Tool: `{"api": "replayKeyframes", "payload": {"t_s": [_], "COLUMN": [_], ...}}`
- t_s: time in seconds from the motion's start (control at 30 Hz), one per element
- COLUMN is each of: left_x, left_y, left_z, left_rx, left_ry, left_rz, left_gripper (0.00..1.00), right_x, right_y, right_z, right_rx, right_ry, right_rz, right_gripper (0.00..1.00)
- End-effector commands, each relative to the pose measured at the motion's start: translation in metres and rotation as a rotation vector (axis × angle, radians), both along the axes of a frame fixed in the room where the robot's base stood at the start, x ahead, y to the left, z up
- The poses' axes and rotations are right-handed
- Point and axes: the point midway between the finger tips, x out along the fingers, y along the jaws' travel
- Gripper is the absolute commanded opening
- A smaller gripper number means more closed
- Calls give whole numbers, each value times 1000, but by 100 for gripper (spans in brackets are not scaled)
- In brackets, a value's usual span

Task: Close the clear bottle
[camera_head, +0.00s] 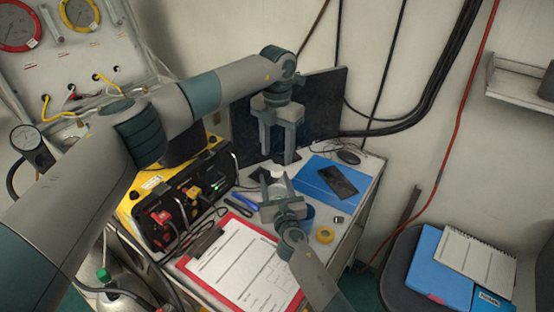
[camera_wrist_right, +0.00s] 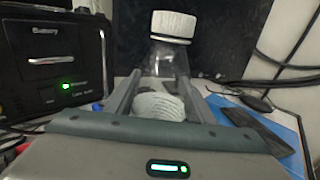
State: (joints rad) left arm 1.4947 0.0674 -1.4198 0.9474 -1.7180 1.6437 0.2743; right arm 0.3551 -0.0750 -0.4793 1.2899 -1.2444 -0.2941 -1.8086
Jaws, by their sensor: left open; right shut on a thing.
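The clear bottle (camera_head: 280,188) stands upright over the desk; it also shows in the right wrist view (camera_wrist_right: 168,62). A white ribbed cap (camera_wrist_right: 173,26) sits at the top of its neck, and in the head view the cap (camera_head: 277,171) is just below my left gripper. I cannot tell whether the cap is tight. My right gripper (camera_head: 282,205) is shut around the bottle's body. A white ribbed part (camera_wrist_right: 158,105) shows between its fingers. My left gripper (camera_head: 277,157) is open, pointing down above the cap, apparently apart from it.
A dark screen (camera_head: 325,105) stands behind. Free space lies above the desk's right side.

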Motion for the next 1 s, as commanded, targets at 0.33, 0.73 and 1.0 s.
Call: {"api": "replayKeyframes", "payload": {"t_s": [0.33, 0.73, 1.0], "left_x": [0, 0, 0], "left_y": [0, 0, 0], "left_z": [57, 71, 71], "left_rx": [1, 1, 1], "left_ry": [-1, 1, 1], "left_rz": [0, 0, 0], "left_gripper": [49, 49, 49], "right_x": [0, 0, 0], "right_y": [0, 0, 0], "right_z": [-1, 0, 0], "right_rx": [0, 0, 0], "right_ry": [1, 1, 1], "right_rz": [0, 0, 0], "right_gripper": [0, 0, 71]}}
